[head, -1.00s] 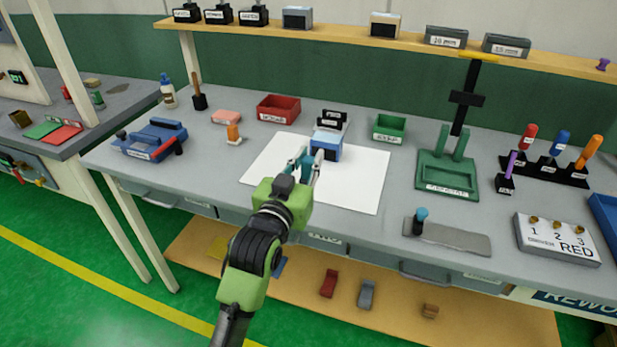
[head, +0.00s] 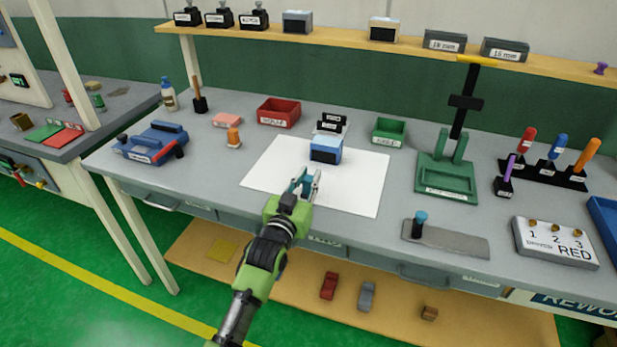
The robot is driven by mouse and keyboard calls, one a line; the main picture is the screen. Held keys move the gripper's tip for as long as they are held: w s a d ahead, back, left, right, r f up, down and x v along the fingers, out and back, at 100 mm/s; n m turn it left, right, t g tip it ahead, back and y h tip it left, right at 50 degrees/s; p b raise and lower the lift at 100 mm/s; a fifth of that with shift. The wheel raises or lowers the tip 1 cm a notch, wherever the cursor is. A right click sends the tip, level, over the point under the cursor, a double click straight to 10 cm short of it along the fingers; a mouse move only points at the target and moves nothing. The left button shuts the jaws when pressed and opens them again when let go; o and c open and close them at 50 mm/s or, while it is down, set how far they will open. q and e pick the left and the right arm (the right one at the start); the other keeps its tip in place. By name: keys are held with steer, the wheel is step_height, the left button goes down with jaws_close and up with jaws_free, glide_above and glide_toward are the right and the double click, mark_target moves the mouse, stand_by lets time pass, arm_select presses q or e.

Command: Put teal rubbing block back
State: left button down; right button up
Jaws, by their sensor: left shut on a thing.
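My left gripper (head: 306,181) is shut on a small teal rubbing block (head: 296,184), partly hidden between the fingers. It is over the near part of the white sheet (head: 361,180) in the middle of the bench. I cannot tell whether the block touches the sheet. A blue block with a pale top (head: 326,149) sits on the sheet beyond the gripper, apart from it. My right gripper is not in view.
A blue fixture (head: 152,143) is at left. A green press (head: 446,176) and a grey plate (head: 456,239) with a blue knob are at right.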

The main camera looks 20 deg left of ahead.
arm_select(q)
steer(key=c, duration=2.3)
jaws_free()
steer(key=shift+f, duration=0.2)
steer(key=o, duration=0.4)
steer(key=shift+r, duration=0.15)
steer(key=shift+s, duration=0.1)
steer(key=s, duration=0.6)
steer(key=s+b, duration=0.1)
steer(key=s, duration=0.4)
steer(key=shift+s+a+r, duration=0.1)
steer(key=shift+s+a, duration=0.1)
steer(key=shift+s, duration=0.2)
